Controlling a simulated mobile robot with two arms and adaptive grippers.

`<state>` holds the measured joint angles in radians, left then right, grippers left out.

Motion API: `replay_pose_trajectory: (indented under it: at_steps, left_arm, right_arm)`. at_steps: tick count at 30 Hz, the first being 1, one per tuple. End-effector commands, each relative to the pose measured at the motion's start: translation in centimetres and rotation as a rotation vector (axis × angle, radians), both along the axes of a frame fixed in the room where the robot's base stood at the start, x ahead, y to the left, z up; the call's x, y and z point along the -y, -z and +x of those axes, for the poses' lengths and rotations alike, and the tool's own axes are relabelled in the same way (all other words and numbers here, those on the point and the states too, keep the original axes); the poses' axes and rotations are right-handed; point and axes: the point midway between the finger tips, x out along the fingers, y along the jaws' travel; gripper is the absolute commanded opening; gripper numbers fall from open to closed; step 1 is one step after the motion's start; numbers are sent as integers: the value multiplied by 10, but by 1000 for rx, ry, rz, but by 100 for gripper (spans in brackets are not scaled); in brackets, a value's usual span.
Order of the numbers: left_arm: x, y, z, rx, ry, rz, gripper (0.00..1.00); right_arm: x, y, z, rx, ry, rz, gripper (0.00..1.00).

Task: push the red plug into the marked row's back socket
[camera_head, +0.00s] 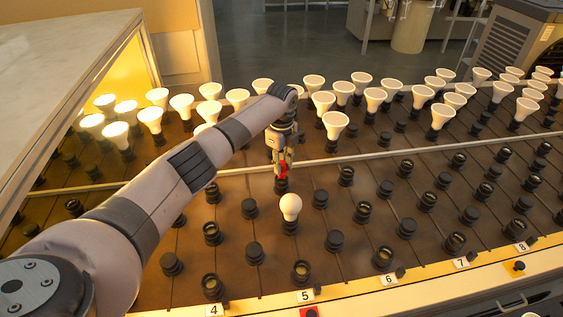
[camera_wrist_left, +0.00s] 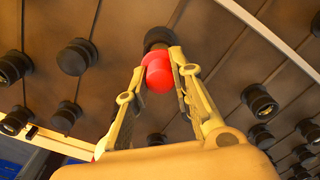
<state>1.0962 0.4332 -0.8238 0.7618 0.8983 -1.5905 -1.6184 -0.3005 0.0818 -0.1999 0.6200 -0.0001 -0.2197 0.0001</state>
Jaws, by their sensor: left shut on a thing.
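My left gripper (camera_head: 283,160) is shut on the red plug (camera_head: 282,172), pointing down. The plug is just above or at a black socket (camera_head: 281,187) this side of the metal rail, in the row with label 5 (camera_head: 305,296). In the left wrist view the red plug (camera_wrist_left: 158,75) sits between the fingertips (camera_wrist_left: 160,64), with the dark socket (camera_wrist_left: 158,38) directly behind its end. I cannot tell how deep it is in. A red marker (camera_head: 310,312) lies at the front edge by label 5. My right gripper is not in view.
A white bulb (camera_head: 290,206) stands in the same row, just in front. Several sockets, some capped, surround it. Beyond the metal rail (camera_head: 340,158) stand many white reflector bulbs (camera_head: 335,123), close to my left wrist. Several at left are lit.

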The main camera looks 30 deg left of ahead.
Motion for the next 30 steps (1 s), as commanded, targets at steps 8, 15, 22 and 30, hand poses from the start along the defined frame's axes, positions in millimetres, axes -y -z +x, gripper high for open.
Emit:
replay_pose_trajectory:
  at_steps: [8,15,22,30]
  left_arm:
    - [0,9,0,0,0,0,0]
    - [0,17,0,-1,1,0,0]
    - [0,23,0,-1,1,0,0]
    - [0,30,0,0,1,0,22]
  right_arm:
    - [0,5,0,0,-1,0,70]
    - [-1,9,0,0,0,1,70]
    - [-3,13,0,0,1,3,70]
    - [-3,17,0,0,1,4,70]
